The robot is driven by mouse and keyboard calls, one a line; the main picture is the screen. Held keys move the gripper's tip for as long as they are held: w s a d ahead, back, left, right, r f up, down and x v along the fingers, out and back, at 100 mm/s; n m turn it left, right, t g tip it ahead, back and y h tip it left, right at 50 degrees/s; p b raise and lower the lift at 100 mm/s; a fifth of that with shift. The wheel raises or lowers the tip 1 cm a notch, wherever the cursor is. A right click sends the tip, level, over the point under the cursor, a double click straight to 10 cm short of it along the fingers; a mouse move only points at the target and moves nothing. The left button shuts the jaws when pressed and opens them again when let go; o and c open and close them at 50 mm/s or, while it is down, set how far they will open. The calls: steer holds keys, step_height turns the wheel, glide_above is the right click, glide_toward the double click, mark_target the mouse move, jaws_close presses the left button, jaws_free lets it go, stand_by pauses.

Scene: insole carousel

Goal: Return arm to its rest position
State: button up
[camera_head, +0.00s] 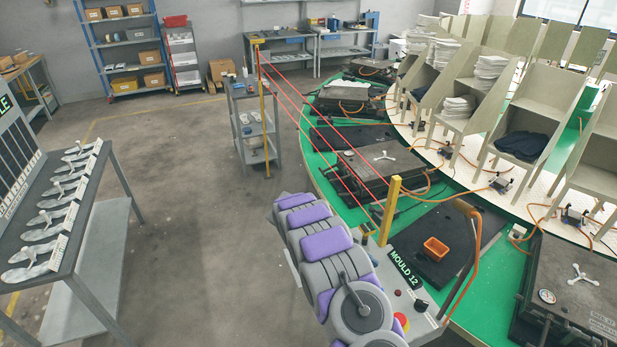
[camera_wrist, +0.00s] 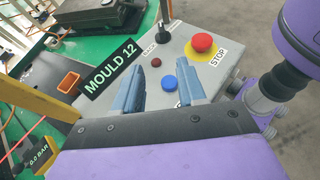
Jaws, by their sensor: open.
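My arm with purple covers reaches out over the control box in the head view; the fingers of my gripper are hidden there. In the wrist view my gripper (camera_wrist: 162,92) is open and empty, its two blue-grey fingers apart over the grey control box (camera_wrist: 205,35). A blue button (camera_wrist: 169,82) shows between the fingers. A red stop button (camera_wrist: 201,43) on a yellow disc is beyond the right finger. A small dark red button (camera_wrist: 156,62) and a black lever (camera_wrist: 165,12) are also on the box. The MOULD 12 label (camera_head: 405,268) is at its edge.
A green carousel (camera_head: 322,163) with dark moulds (camera_head: 383,160) and orange hoses curves away to the right. A yellow post (camera_head: 389,210) with red lines stands close by my arm. A table (camera_head: 62,260) with insole shapes is at left. The floor between is clear.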

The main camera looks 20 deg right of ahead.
steer(key=s+a+r+m+t+y+b, duration=0.3)
steer(key=s+a+r+m+y+b, duration=0.3)
steer(key=s+r, duration=0.65)
steer(key=s+a+f+m+t+y+b, duration=0.1)
steer(key=s+a+t+y+b, duration=0.1)
steer(key=s+a, duration=0.5)
steer(key=s+a+m+t+y+b, duration=0.2)
steer(key=s+a, duration=0.5)
steer(key=s, duration=0.6)
steer(key=shift+s+a+f+m+b, duration=0.15)
steer(key=shift+s+f+m+b, duration=0.15)
steer(key=shift+f+b, duration=0.1)
